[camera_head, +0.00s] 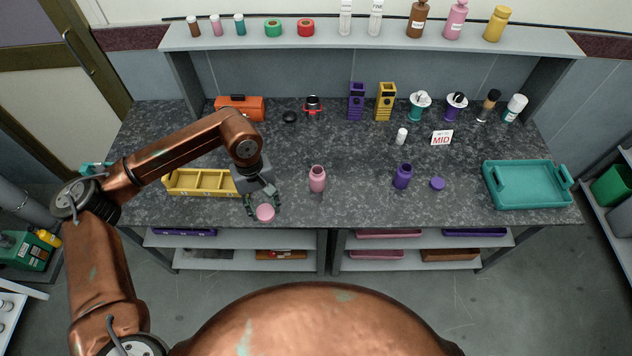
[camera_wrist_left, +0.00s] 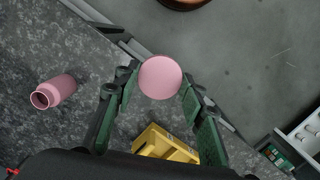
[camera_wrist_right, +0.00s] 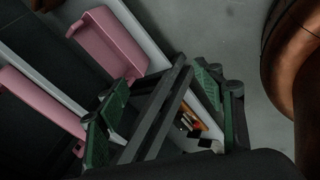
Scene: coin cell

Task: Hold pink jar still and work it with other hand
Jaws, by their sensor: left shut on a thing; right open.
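The pink jar (camera_head: 317,179) stands upright and open on the dark counter, apart from both grippers. It also shows in the left wrist view (camera_wrist_left: 53,92), with its dark mouth visible. My left gripper (camera_head: 263,208) is shut on a round pink lid (camera_head: 265,212) near the counter's front edge, left of the jar. The left wrist view shows the lid (camera_wrist_left: 160,77) between the fingertips. My right gripper (camera_wrist_right: 170,100) is open and empty in the right wrist view, near the lower shelves. It is out of the head view.
A yellow tray (camera_head: 203,191) lies left of my left gripper. A purple jar (camera_head: 403,176) and purple lid (camera_head: 437,183) stand to the right, with a teal tray (camera_head: 527,202) beyond. Pink bins (camera_wrist_right: 108,42) sit on shelves near my right gripper. Counter between the jars is clear.

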